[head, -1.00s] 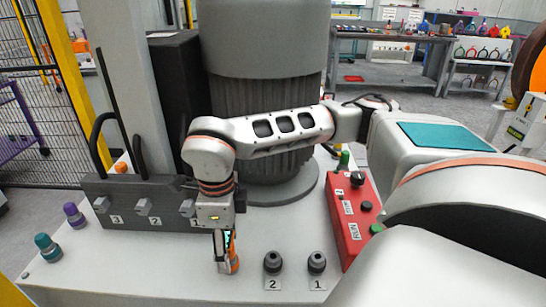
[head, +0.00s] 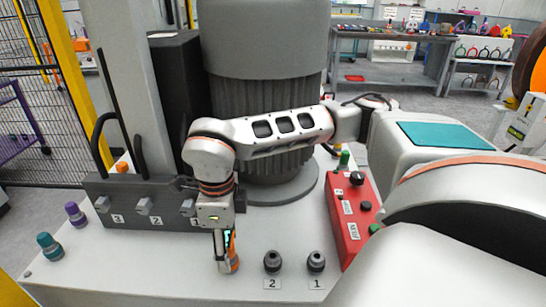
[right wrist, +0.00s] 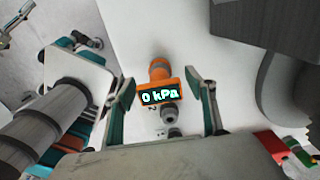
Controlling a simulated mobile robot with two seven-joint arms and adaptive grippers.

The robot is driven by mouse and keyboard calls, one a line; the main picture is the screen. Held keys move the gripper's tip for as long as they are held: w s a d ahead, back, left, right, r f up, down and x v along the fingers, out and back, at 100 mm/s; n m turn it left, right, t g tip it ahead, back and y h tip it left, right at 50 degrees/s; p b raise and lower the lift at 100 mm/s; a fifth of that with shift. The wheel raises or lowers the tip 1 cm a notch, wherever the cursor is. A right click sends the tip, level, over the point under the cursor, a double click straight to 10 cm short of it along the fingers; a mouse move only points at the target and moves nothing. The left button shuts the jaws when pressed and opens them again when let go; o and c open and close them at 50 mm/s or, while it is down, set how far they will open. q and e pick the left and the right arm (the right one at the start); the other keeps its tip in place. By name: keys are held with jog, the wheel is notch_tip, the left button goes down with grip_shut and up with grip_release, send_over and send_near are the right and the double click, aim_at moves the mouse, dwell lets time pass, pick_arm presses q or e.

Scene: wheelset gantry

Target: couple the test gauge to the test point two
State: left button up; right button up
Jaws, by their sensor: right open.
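The test gauge (right wrist: 157,93) is orange, with a dark display reading "0 kPa" in the right wrist view. In the head view the gauge (head: 233,258) stands on the pale bench top, partly hidden by my right gripper (head: 226,257). In the right wrist view my right gripper (right wrist: 162,98) is open, with one finger on each side of the gauge and gaps visible. Test point two (head: 272,262) is a dark upright fitting, right of the gauge, with label "2" before it.
Test point one (head: 316,262) stands right of point two. A red control box (head: 352,225) lies further right. A dark valve block (head: 130,205) is behind left; teal (head: 47,247) and purple (head: 75,214) fittings stand at the left edge.

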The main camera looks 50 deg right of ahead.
pick_arm(q)
jog(key=shift+s, duration=0.1)
pick_arm(e)
jog(key=c, duration=1.5)
jog(key=shift+r+p, duration=0.7)
jog(key=shift+r, duration=0.3)
jog(key=shift+c, duration=0.3)
jog(key=shift+r+p, duration=0.3)
jog(key=shift+r, duration=0.15)
jog(key=shift+r+p, duration=0.5)
jog(key=shift+r, duration=0.15)
jog(key=shift+r+p, duration=0.35)
jog(key=shift+r, duration=0.1)
jog(key=shift+r+p, duration=0.3)
jog(key=shift+r, duration=0.2)
pick_arm(q)
notch_tip(320, 180, up, 6)
jog(key=w, duration=0.2)
jog(key=shift+r+t, duration=0.15)
jog(key=shift+t, duration=0.15)
